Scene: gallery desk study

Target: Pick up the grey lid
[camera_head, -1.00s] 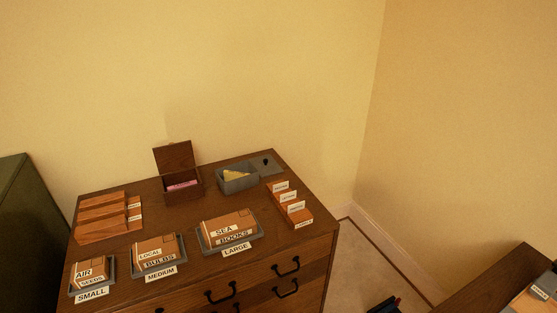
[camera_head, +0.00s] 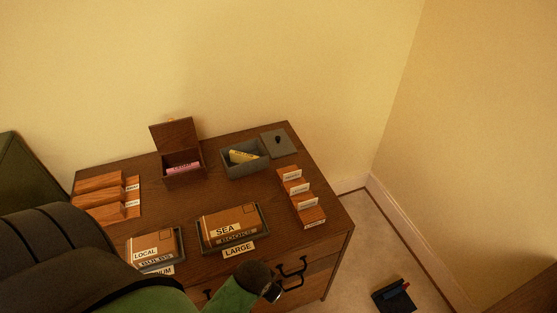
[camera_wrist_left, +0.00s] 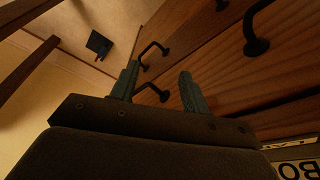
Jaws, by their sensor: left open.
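The grey lid (camera_head: 278,143) with a dark round knob lies flat on the desk top at the back right, beside the open grey box (camera_head: 245,158) that holds a yellow item. My left arm comes in from the lower left in the head view, low in front of the desk. Its gripper fingers are not clear there. In the left wrist view my left gripper (camera_wrist_left: 158,86) is open and empty, its two fingers near the drawer fronts and dark handles. The lid does not show in that view. My right gripper is in neither view.
The desk (camera_head: 340,219) also bears an open brown box (camera_head: 184,163), wooden card racks (camera_head: 305,199) and labelled trays with parcels (camera_head: 232,225). Drawer handles (camera_head: 292,268) stick out in front. A dark object (camera_head: 394,297) lies on the floor at right.

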